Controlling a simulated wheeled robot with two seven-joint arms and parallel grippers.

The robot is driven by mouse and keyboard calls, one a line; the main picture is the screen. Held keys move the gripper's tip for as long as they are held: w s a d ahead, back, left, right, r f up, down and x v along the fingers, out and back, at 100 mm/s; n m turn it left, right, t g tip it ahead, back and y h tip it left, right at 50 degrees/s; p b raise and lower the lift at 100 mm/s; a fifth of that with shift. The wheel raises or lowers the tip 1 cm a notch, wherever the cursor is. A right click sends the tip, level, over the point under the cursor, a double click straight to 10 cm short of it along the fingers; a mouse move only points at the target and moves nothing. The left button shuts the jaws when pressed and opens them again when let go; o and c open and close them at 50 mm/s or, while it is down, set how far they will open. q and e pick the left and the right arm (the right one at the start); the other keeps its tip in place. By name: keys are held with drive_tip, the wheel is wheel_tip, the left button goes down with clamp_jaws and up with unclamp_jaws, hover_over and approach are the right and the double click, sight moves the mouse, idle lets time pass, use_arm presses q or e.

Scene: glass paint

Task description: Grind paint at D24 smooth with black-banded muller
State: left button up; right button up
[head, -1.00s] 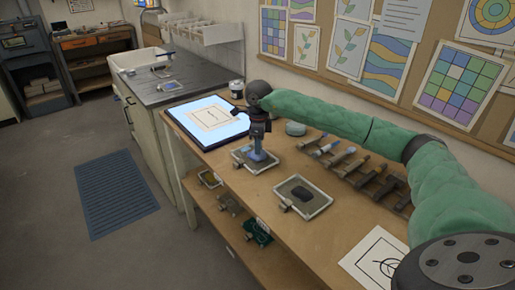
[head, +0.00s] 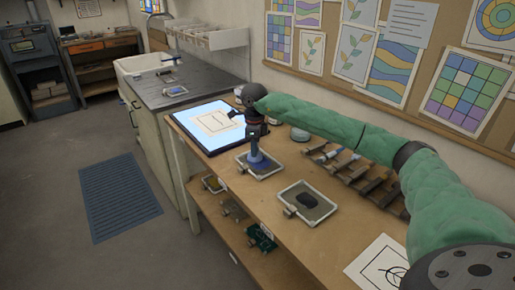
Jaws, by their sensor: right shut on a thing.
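My right gripper (head: 256,132) points down over a small framed slab (head: 244,170) on the wooden bench. It is shut on a muller (head: 258,158), whose bluish-grey lower part shows below the jaws. The muller stands upright on the slab, with blue paint (head: 271,166) around its foot. Any band on the muller is hidden or too small to tell. A second framed slab (head: 323,208) with a dark patch of paint (head: 307,200) lies nearer on the bench. I cannot read a D24 label on either. My left gripper is not in view.
A lit light panel (head: 190,128) with a drawing lies beyond the slabs. A rack (head: 350,172) of several tools stands by the wall under my right arm. A line drawing (head: 378,265) lies at the near end. The lower shelf (head: 228,228) holds several small items.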

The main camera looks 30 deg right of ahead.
drive_tip(key=shift+s+a+f, duration=0.1)
drive_tip(key=shift+s+a, duration=0.45)
drive_tip(key=shift+s, duration=0.1)
drive_tip(key=shift+s+b, duration=0.35)
drive_tip(key=shift+s, duration=0.65)
drive_tip(key=shift+s+d+b, duration=0.3)
drive_tip(key=shift+s+d, duration=0.15)
drive_tip(key=shift+d, duration=0.35)
drive_tip(key=shift+r+p, duration=0.9)
drive_tip(key=shift+r, duration=1.75)
drive_tip(key=b, duration=0.3)
hover_over(262, 164)
drive_tip(key=shift+w+f, duration=0.1)
drive_tip(key=shift+f, duration=2)
